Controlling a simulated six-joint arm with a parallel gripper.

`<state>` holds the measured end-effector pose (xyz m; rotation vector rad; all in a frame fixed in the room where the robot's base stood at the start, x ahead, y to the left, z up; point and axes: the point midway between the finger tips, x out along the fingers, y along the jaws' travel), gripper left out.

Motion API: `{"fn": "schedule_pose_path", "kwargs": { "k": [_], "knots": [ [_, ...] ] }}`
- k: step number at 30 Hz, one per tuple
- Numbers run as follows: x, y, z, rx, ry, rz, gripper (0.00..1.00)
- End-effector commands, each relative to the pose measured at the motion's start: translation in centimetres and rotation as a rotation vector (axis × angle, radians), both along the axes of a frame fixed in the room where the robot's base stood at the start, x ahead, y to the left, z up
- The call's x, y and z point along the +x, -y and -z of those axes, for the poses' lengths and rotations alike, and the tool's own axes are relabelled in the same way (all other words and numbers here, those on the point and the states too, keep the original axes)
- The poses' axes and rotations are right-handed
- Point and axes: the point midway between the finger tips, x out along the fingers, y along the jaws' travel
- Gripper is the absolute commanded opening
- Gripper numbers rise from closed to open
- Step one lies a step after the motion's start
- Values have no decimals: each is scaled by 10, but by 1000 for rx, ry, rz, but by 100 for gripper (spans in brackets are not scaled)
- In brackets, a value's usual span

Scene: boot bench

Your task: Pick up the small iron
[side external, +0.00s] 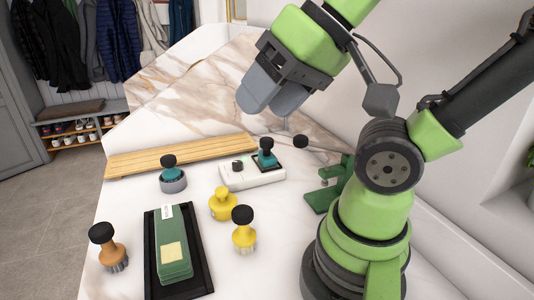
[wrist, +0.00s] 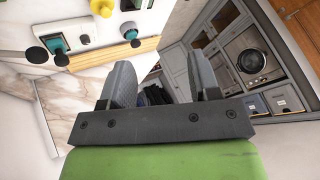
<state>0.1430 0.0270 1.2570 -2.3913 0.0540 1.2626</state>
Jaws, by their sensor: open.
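The thing that most looks like the small iron is a teal piece with a round black knob (side external: 266,159), standing on a white base (side external: 250,177) in the side external view. In the wrist view this teal piece (wrist: 54,43) is at upper left, beyond the left finger. My gripper (side external: 268,104) is open and empty, high above the bench and behind the iron; its two grey fingers are apart in the wrist view (wrist: 163,85). The iron's underside is hidden.
A similar teal piece (side external: 171,175) sits in a grey ring. Yellow knobbed pieces (side external: 222,205), a wooden brush (side external: 113,257) and a green block (side external: 172,250) in a black tray stand nearer. A wooden slat (side external: 180,154) lies behind; a green stand (side external: 322,198) is right.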

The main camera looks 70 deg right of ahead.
Motion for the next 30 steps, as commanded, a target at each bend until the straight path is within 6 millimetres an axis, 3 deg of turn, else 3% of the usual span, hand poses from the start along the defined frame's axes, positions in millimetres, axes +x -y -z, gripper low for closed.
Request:
{"fn": "schedule_pose_path", "kwargs": {
  "k": [2, 5, 13, 17, 23, 30],
  "knots": [
    [0, 0, 0, 0, 0, 0, 56],
    [0, 0, 0, 0, 0, 0, 70],
    [1, 0, 0, -3, -2, 0, 70],
    [14, 8, -5, -44, -26, -9, 70],
    [67, 48, -11, -189, -136, -69, 70],
    [127, 131, 15, -319, -309, -193, 70]
  ]
}}
